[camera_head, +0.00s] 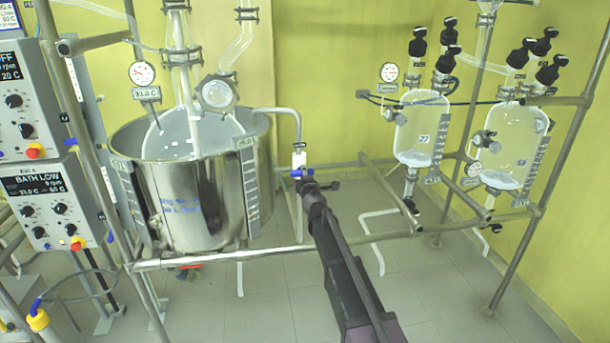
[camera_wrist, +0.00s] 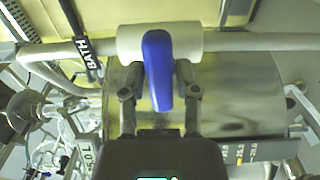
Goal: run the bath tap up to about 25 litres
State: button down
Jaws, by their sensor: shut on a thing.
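The bath is a large open steel vessel (camera_head: 185,200) with a glass flask inside it, left of centre in the head view. Its side also shows in the wrist view (camera_wrist: 240,95), behind my gripper. The bath tap has a white body (camera_head: 299,160) on a bent pipe, with a blue lever (camera_head: 297,173). In the wrist view the blue lever (camera_wrist: 158,65) lies between my fingers, in front of the white body (camera_wrist: 205,42). My gripper (camera_head: 307,186) is shut on the blue lever, and the wrist view shows its fingers (camera_wrist: 159,85) on either side. The water level cannot be read.
A control box reading "BATH LOW" (camera_head: 45,205) stands at the left. A dial gauge (camera_head: 143,74) hangs over the bath rim. Two glass vessels (camera_head: 421,130) (camera_head: 516,150) hang in a pipe frame at the right. Metal rails (camera_head: 215,257) run in front of the bath.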

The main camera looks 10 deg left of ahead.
jog(key=shift+w, duration=0.1)
dwell(0.3)
jog(key=shift+c, duration=2.4)
grip_release()
jog(key=v, duration=1.2)
jog(key=shift+d, duration=0.1)
